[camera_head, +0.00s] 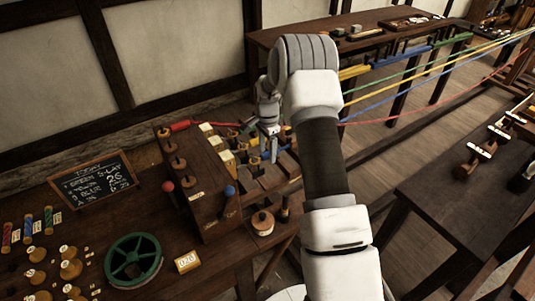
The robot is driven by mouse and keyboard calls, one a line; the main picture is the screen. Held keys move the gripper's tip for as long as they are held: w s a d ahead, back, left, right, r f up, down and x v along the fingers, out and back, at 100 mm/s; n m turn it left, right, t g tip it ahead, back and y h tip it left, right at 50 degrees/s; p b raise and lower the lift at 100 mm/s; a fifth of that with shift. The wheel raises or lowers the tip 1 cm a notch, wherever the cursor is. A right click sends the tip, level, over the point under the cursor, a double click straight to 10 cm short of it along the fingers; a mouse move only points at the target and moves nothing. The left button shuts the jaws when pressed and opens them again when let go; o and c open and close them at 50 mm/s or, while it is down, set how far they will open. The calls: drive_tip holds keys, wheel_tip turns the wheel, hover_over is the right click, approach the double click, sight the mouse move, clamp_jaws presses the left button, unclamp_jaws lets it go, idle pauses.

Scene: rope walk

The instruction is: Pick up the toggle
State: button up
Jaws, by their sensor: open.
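My gripper (270,152) points down over the wooden bench at the picture's centre, beside a dark wooden box (201,190) with pegs and knobs. Its jaws are open, and I see nothing clearly held between them. I cannot single out the toggle for certain. Small dark wooden pieces lie under and around the fingertips, partly hidden by my gripper and arm.
A chalkboard (93,181), a green reel (133,261), a numbered block (187,262) and a wooden spool (262,222) stand on the bench. Coloured ropes stretch across the right. A dark table (440,200) stands at right. My arm covers the middle.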

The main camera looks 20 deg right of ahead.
drive_tip(key=shift+c, duration=0.3)
clamp_jaws()
drive_tip(key=shift+r, duration=0.45)
drive_tip(key=r, duration=0.2)
drive_tip(key=r+b, duration=0.1)
drive_tip(key=shift+s+d+r, duration=0.25)
drive_tip(key=shift+d+r, duration=0.05)
drive_tip(key=shift+d, duration=0.05)
drive_tip(key=s+d+r+b, duration=0.1)
drive_tip(key=s+d+r, duration=0.5)
drive_tip(key=s+d, duration=0.1)
drive_tip(key=shift+d+r+b, duration=0.2)
drive_tip(key=shift+d+b, duration=0.15)
drive_tip(key=shift+d, duration=0.25)
